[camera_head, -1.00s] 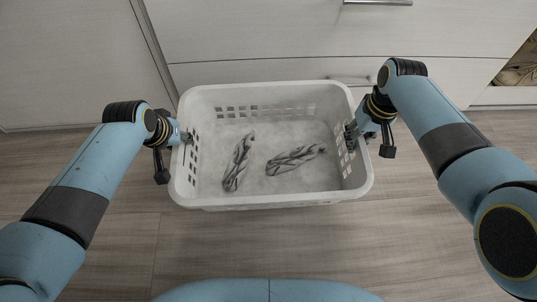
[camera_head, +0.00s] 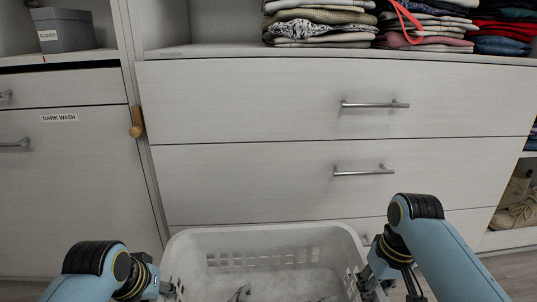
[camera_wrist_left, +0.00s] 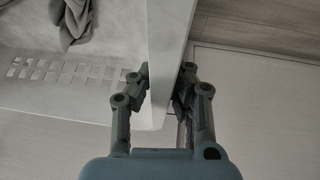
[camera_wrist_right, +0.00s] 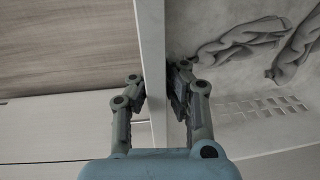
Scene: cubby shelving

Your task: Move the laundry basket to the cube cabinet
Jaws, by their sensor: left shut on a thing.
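The white laundry basket (camera_head: 285,239) is at the bottom of the head view, with its near part cut off by the frame. Grey patterned cloths lie inside it and show in the right wrist view (camera_wrist_right: 238,42). My left gripper (camera_wrist_left: 167,72) has its fingers on both sides of the basket's side wall, shut on it. My right gripper (camera_wrist_right: 158,78) likewise has a finger on each side of the opposite wall and looks shut on it. In the head view, the left gripper (camera_head: 167,290) is partly cut off and the right gripper (camera_head: 364,278) is at the right rim.
A pale drawer unit (camera_head: 260,190) with metal handles stands just beyond the basket. Folded clothes (camera_head: 320,24) lie on the open shelf above it. A cabinet labelled DARK WASH (camera_head: 70,165) and a grey GLOVES box (camera_head: 64,30) are at left. Boots (camera_head: 515,205) sit in a right cubby.

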